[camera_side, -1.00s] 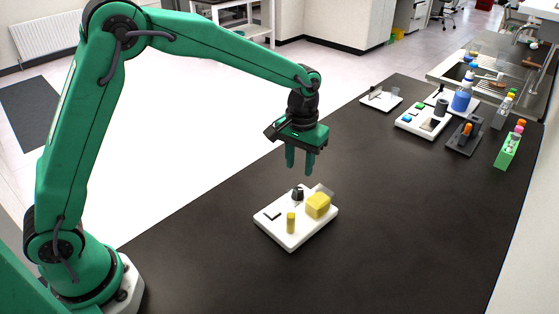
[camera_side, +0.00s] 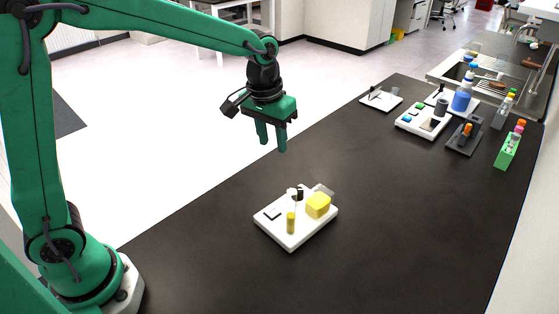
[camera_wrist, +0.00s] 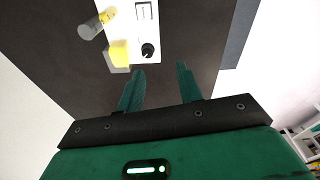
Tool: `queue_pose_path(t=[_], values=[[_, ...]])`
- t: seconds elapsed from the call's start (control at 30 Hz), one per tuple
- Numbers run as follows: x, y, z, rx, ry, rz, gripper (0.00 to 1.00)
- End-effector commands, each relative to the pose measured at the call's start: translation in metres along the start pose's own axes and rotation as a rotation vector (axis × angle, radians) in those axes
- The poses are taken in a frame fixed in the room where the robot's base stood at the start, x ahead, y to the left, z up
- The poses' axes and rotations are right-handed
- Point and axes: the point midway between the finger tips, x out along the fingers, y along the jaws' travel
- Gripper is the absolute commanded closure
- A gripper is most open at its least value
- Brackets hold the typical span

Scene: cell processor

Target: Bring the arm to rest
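My green arm reaches from the left in the side view. My gripper (camera_side: 272,143) hangs in the air above and to the left of the white cell processor (camera_side: 290,239), fingers pointing down. In the wrist view my gripper (camera_wrist: 160,83) has its two fingers apart with nothing between them. The cell processor lies on the black bench with a yellow block (camera_side: 318,205), a small yellow cylinder (camera_side: 291,223) and a dark knob (camera_side: 298,194) on it. The knob (camera_wrist: 147,50) also shows in the wrist view, beyond the fingertips.
At the back right stand a small white tray (camera_side: 381,100), a white device (camera_side: 421,126), a blue bottle (camera_side: 462,101), a dark holder (camera_side: 464,137) and a green tube rack (camera_side: 508,152). The bench (camera_side: 400,220) around the cell processor is clear.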

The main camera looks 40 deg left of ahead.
Motion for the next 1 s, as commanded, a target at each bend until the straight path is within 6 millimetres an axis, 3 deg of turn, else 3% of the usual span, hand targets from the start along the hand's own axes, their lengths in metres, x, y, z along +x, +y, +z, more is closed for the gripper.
queue_pose_path(t=[0.2,0.5,1.0], values=[[-0.035,-0.022,0.029,0.019,0.068,0.013,0.64],[-0.067,-0.049,0.074,0.047,0.156,0.021,0.64],[-0.087,-0.085,0.154,0.095,0.307,0.013,0.64]])
